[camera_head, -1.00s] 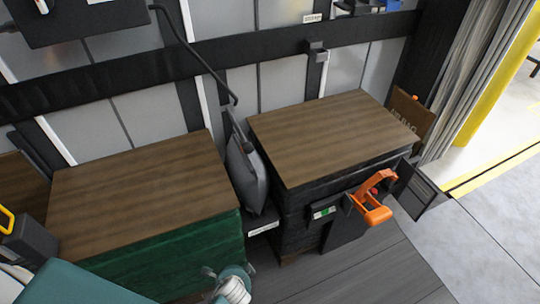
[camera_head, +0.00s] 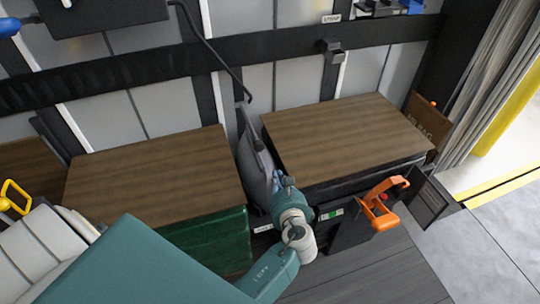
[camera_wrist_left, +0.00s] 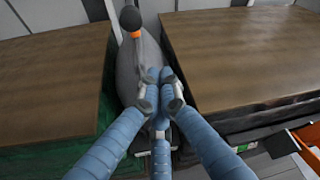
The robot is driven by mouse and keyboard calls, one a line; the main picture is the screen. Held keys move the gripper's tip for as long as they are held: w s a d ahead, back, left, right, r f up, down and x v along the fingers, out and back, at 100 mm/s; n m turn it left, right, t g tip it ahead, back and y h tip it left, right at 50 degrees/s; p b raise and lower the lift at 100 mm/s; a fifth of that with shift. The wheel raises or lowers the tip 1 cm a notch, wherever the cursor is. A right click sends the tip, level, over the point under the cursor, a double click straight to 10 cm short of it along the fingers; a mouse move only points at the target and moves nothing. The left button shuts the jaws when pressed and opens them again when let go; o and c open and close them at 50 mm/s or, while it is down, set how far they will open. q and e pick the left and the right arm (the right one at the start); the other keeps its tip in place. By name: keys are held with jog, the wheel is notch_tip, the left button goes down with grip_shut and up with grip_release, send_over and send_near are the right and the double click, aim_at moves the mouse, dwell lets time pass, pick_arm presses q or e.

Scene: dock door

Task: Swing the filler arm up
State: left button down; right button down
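The orange arm (camera_head: 390,188), which I take as the filler arm, is on a dark box (camera_head: 347,232) at the front of the right-hand pallet load. Its bar slants up to the right, with a red part beside it. Part of the orange also shows at the lower right in the left wrist view (camera_wrist_left: 308,140). My left gripper (camera_head: 289,190) is left of the box, in front of the grey bag (camera_head: 252,165). In the left wrist view its fingertips (camera_wrist_left: 160,78) are together with nothing seen between them. My right gripper is not in view.
Two wood-topped loads, left (camera_head: 150,180) and right (camera_head: 345,135), flank the grey bag. A black knob with an orange collar (camera_wrist_left: 131,20) stands over the bag. A dark hose (camera_head: 215,50) hangs above. The grey floor (camera_head: 395,260) in front is clear.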

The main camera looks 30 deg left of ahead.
pick_arm(q)
jog(key=x, duration=1)
jog(key=r+p, duration=0.1)
jog(key=s+a+r+p, duration=0.1)
jog(key=r, duration=0.1)
jog(key=shift+s+a+r+p, duration=0.15)
jog(key=shift+s+r+p, duration=0.05)
jog(key=shift+r+p, duration=0.1)
